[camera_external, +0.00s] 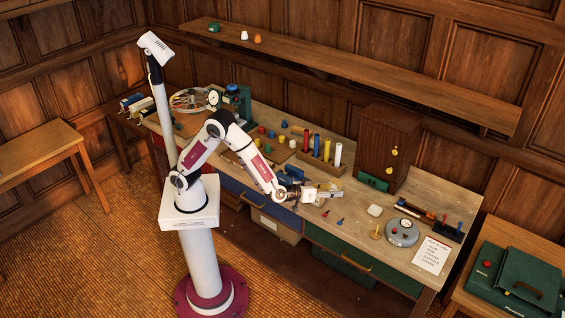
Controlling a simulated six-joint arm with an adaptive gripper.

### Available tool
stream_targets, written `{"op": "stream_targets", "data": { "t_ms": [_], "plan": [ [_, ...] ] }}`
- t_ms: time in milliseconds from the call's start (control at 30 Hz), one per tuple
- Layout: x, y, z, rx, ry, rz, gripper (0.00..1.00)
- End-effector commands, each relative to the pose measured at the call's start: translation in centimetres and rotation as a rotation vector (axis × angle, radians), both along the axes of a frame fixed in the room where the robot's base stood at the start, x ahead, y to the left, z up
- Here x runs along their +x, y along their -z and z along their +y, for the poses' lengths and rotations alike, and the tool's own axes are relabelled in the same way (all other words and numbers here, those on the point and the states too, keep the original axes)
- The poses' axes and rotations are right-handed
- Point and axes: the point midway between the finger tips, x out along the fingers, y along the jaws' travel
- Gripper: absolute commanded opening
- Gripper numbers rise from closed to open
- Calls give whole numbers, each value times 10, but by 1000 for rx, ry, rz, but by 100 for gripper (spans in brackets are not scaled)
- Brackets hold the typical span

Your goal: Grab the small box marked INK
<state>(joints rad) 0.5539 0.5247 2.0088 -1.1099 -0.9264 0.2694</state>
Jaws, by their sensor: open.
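My gripper (337,195) is at the end of my arm, above the front middle part of the workbench (345,222). It is open, and I see nothing held in it. I cannot make out any lettering reading INK at this size, so I cannot tell which thing is the ink box. A small pale block (374,210) lies on the bench to the right of my gripper, apart from it. A low green box (373,182) sits at the foot of the brown wooden cabinet (382,143), also to the right of my gripper.
A rack with colored cylinders (322,160) stands behind my gripper. A round grey device (401,232), a lettered paper sheet (432,255) and a tool holder (430,218) occupy the right end. Small pointed pieces (340,221) and a yellow peg (376,232) stand near the front edge.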

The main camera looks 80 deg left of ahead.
Motion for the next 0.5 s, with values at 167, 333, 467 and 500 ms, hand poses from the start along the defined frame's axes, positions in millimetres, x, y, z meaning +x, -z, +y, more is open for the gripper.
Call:
{"op": "stream_targets", "data": {
  "t_ms": [167, 333, 467, 500],
  "plan": [
    [-5, 29, 1, 76, -91, -20, 54],
    [-16, 51, 5, 156, -177, -42, 54],
    [-28, 66, 7, 221, -238, -57, 54],
    [-32, 71, 8, 240, -257, -61, 54]
  ]
}}
